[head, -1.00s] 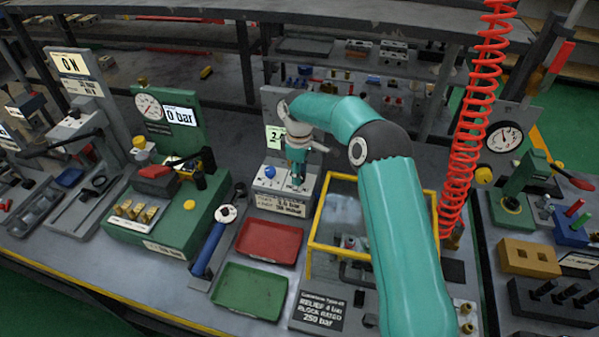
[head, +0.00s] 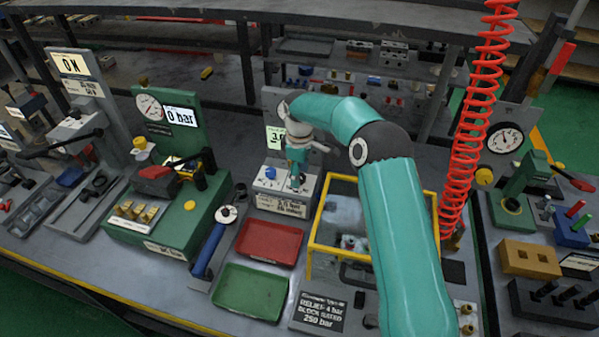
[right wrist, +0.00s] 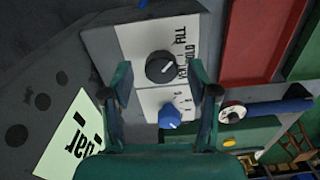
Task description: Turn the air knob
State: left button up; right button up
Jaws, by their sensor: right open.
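A grey air box (head: 283,203) stands behind the red tray. In the right wrist view its face (right wrist: 182,40) carries a black knob (right wrist: 162,67) beside the words FILL, HOLD and VENT, and a blue knob (right wrist: 169,117) on a small scale. The blue knob also shows in the head view (head: 270,172). My right gripper (head: 297,184) points down over the box. In the right wrist view my right gripper (right wrist: 163,80) is open, with its fingers on either side of the black knob; contact cannot be told. My left gripper is out of view.
A pale readout (head: 274,137) stands behind the box, partly hidden by my arm. A red tray (head: 270,242) and a green tray (head: 250,291) lie in front. A yellow-framed enclosure (head: 318,246) is to the right, and a red coiled hose (head: 466,150) hangs beyond it.

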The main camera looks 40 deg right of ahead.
jog(key=shift+r, duration=0.1)
notch_tip(320, 180, up, 12)
dwell(0.5)
jog(key=shift+f, duration=0.2)
